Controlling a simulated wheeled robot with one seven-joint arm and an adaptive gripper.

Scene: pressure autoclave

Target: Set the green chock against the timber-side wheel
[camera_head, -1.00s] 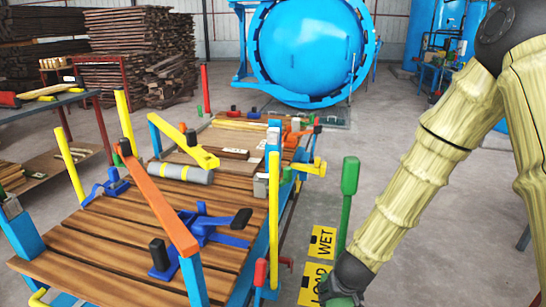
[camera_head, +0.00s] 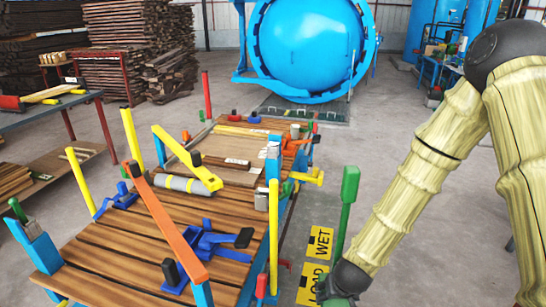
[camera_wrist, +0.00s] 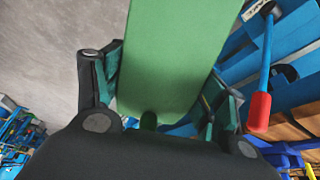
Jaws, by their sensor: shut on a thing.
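My gripper (camera_head: 335,288) is at the lower middle of the head view, to the right of the timber cart (camera_head: 110,262). It is shut on the green chock, whose long upright green part (camera_head: 347,205) rises above the hand. In the wrist view the green chock (camera_wrist: 175,55) is a broad green block between the two fingers (camera_wrist: 160,100). It hides much of what lies beyond. The cart's wheels are hidden below its deck, and I cannot make out the timber-side wheel in either view.
Yellow floor plates marked WET (camera_head: 320,242) and LOAD (camera_head: 308,285) lie beside the cart. A yellow post (camera_head: 273,235) and a red-ended lever (camera_wrist: 258,110) stand at the cart's near side. The blue autoclave door (camera_head: 310,45) is behind.

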